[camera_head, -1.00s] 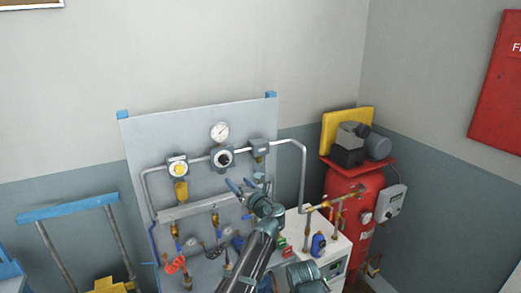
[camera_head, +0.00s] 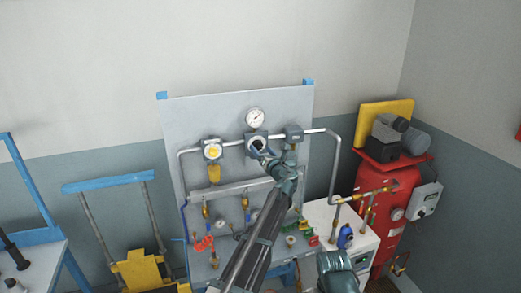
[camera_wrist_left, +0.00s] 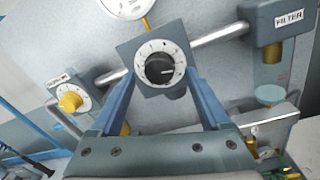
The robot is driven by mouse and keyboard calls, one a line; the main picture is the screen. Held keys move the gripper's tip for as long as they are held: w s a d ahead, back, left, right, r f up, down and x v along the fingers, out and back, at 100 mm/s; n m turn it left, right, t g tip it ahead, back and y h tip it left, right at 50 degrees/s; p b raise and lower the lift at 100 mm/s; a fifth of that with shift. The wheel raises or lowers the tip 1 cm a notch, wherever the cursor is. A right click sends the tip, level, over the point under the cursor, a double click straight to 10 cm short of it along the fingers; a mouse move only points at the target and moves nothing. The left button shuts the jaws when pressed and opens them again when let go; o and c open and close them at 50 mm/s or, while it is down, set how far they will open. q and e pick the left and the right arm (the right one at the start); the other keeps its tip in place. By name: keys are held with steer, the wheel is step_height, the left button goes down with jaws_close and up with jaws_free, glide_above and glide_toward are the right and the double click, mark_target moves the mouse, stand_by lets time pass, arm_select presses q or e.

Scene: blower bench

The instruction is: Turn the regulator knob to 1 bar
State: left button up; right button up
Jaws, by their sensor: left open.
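The regulator knob (camera_wrist_left: 160,69) is a dark round knob with a white pointer line, set in a white marked dial on a grey square block. In the wrist view it lies just beyond my fingertips, between them. In the head view the regulator (camera_head: 256,140) sits below the round pressure gauge (camera_head: 255,118), its lower part partly hidden by my gripper. My left gripper (camera_head: 263,155) is open, its blue fingers on either side of the dial; it also shows in the wrist view (camera_wrist_left: 160,82). I cannot tell whether the fingers touch the block. The gauge is cut off in the wrist view (camera_wrist_left: 128,5).
A yellow-knobbed unit (camera_head: 212,150) is left on the pipe and a filter block (camera_head: 293,134) is right, with a bowl below. Several fittings hang lower on the panel (camera_head: 190,115). A red tank (camera_head: 365,210) stands right.

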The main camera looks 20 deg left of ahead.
arm_select(q)
steer(key=shift+x, duration=0.9)
jaws_close()
